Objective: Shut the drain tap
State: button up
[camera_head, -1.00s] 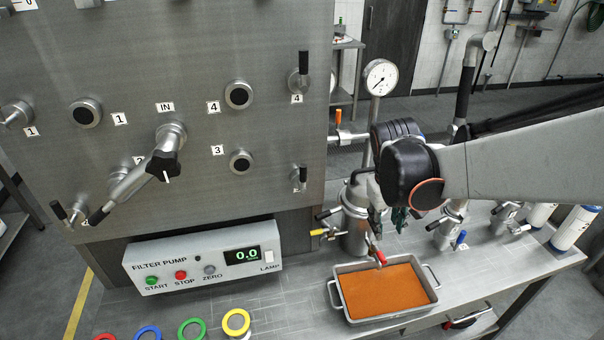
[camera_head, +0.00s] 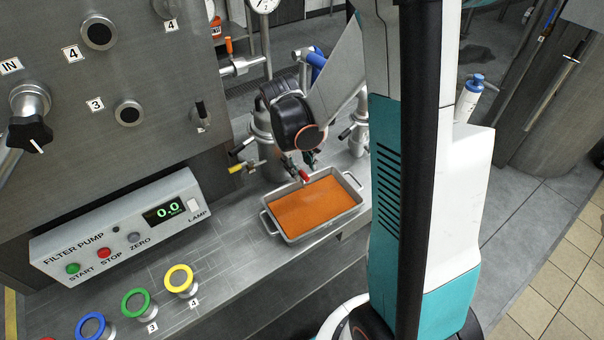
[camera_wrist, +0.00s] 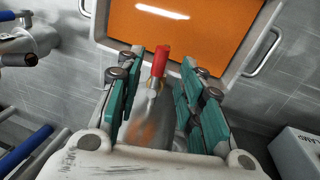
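In the head view my wrist hides most of the tap body. The grey tray (camera_head: 270,222) below holds orange liquid (camera_head: 315,206).
A yellow-handled valve (camera_head: 236,169) is left of the vessel. The filter pump box (camera_head: 120,228) and several coloured rings, including a yellow one (camera_head: 180,279), are on the bench to the left. An orange-handled valve (camera_head: 229,46) is above. The bench between pump and tray is clear.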

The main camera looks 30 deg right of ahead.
aim_at(304, 174)
jog(key=shift+d+f+b, duration=0.15)
jog(key=shift+f+b, duration=0.05)
jog(key=shift+f, duration=0.6)
jog(key=shift+d+f+b, duration=0.15)
jog(key=shift+f, duration=0.6)
grip_shut()
jog(key=shift+d, duration=0.1)
jog(key=w+d+n+t+y+b, duration=0.2)
jog(key=w+d+n+b, duration=0.1)
jog(key=n, duration=1.4)
jog(key=shift+w+d+n, duration=0.4)
jog(key=shift+w+d, duration=0.25)
jog(key=shift+d, duration=0.3)
